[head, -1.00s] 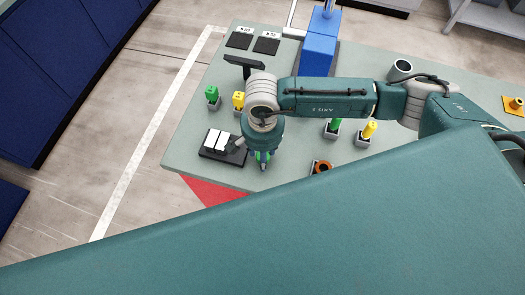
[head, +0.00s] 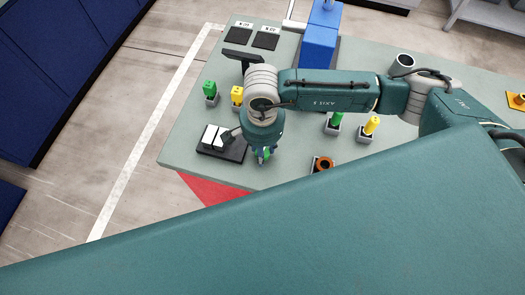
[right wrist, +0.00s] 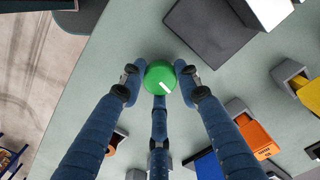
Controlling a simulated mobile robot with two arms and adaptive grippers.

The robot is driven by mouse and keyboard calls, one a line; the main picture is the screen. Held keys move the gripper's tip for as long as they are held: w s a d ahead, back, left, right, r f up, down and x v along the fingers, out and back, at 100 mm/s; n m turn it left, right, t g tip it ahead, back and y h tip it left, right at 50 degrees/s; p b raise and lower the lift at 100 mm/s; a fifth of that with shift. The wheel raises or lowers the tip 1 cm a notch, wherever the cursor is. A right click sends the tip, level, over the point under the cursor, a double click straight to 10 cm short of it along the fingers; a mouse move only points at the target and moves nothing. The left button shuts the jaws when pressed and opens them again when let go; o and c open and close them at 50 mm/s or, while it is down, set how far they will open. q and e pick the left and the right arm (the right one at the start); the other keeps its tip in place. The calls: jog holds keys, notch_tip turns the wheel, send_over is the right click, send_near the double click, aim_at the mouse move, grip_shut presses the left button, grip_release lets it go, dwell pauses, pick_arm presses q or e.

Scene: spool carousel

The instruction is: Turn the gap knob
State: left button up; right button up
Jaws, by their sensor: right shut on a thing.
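A round green knob (right wrist: 159,77) with a white mark shows in the right wrist view; the mark points to the lower right. My right gripper (right wrist: 160,80) is shut on it, with blue fingers around its rim. In the head view my right gripper (head: 263,156) points down at the near left part of the grey table (head: 200,112), beside a black base with white blocks (head: 214,138). The wrist hides most of the knob there. My left gripper is not in view.
Green (head: 209,88) and yellow (head: 237,94) pieces stand in holders behind the wrist. Another green piece (head: 335,119), a yellow piece (head: 371,124) and an orange-brown ring (head: 323,163) are to the right. A blue block (head: 319,48) stands at the back.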

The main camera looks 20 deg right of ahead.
jog(key=m+b, duration=1.1)
jog(key=b, duration=0.1)
jog(key=shift+a+f+m+b, duration=0.15)
jog(key=shift+f+m+b, duration=0.05)
jog(key=shift+m+b, duration=0.2)
jog(key=m+b, duration=0.3)
jog(key=m, duration=0.1)
jog(key=shift+w+r+b, duration=0.1)
jog(key=shift+b, duration=0.2)
jog(key=m+b, duration=0.1)
jog(key=m, duration=0.2)
jog(key=shift+r+b, duration=0.15)
jog(key=shift+b, duration=0.25)
jog(key=shift+m, duration=0.5)
jog(key=shift+w+r, duration=0.15)
jog(key=o, duration=0.9)
jog(key=shift+c, duration=0.2)
notch_tip(320, 180, up, 12)
